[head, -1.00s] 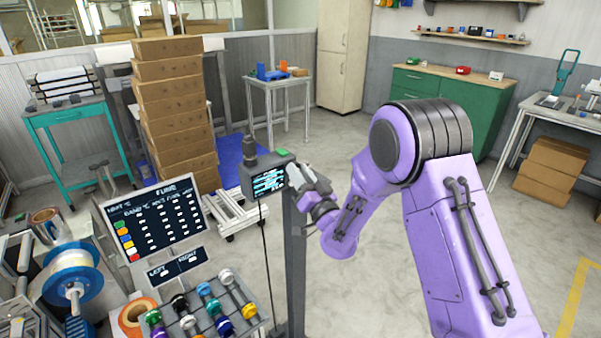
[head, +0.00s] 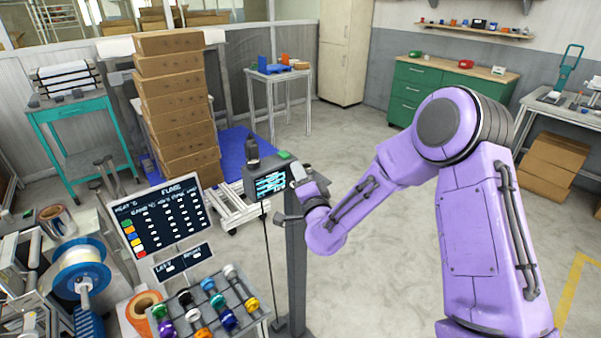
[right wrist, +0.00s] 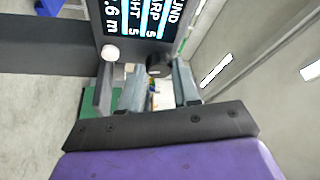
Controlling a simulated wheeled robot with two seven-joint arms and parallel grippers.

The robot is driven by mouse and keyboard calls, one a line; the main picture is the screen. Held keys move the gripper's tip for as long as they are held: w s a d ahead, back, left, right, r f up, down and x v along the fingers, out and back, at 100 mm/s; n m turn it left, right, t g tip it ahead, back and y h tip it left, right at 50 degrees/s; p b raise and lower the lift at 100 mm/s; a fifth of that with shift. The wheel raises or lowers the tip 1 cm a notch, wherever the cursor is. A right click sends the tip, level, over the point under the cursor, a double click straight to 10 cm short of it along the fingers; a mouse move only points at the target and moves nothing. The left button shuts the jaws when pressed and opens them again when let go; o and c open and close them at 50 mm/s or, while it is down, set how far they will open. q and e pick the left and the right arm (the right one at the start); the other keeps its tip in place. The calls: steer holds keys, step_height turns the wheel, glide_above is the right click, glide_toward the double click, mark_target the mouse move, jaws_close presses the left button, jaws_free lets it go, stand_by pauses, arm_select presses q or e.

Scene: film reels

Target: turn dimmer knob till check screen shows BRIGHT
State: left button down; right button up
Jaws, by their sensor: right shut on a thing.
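The check screen (head: 270,183) is a dark panel with pale text on a grey post. Its text is too small to read in the head view. In the right wrist view the screen (right wrist: 142,20) is sideways and cut off, showing "ARP 5", "HT 5" and ".6 m"; no BRIGHT is readable. A dark knob (right wrist: 157,66) and a white knob (right wrist: 112,53) sit by its edge. My right gripper (head: 297,180) is at the screen's right side. In the wrist view its fingers (right wrist: 146,92) flank the dark knob, shut on it; contact is partly hidden. My left gripper is out of view.
A board with a table of values (head: 160,220) stands at left, above a rack of coloured knobs (head: 212,308). A blue-and-white reel (head: 80,268) is further left. Stacked boxes (head: 178,105) stand behind. Floor to the right is open.

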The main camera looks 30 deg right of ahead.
steer(key=shift+m, duration=0.3)
stand_by(0.4)
steer(key=o, duration=1.1)
steer(key=shift+c, duration=0.2)
steer(key=b+v, duration=0.3)
steer(key=v, duration=0.7)
steer(key=shift+s, duration=0.25)
steer(key=shift+a, duration=0.1)
